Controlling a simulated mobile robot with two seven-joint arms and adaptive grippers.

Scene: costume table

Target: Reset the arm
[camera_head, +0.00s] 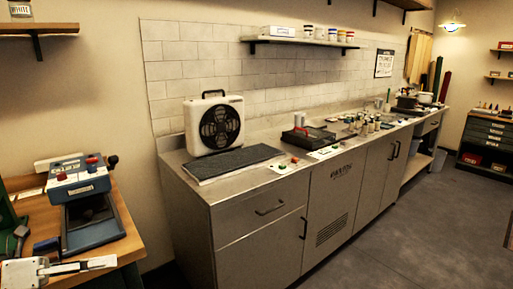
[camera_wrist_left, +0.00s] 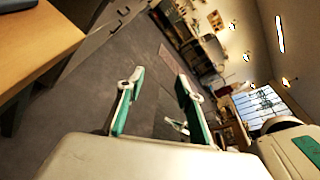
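My left gripper (camera_head: 84,265) shows at the lower left of the head view, over the front of the wooden table. It is pale, with its visible finger pointing right. In the left wrist view the two green-and-white fingers of my left gripper (camera_wrist_left: 158,88) stand wide apart, with only grey floor and distant furniture seen between them. It holds nothing. My right gripper is in neither view.
The wooden table (camera_head: 137,246) holds a blue device with red knobs (camera_head: 80,186) close to my left gripper. A long metal counter (camera_head: 238,192) carries a box fan (camera_head: 214,124), a dark mat and small items. Grey floor (camera_head: 420,215) is clear at right.

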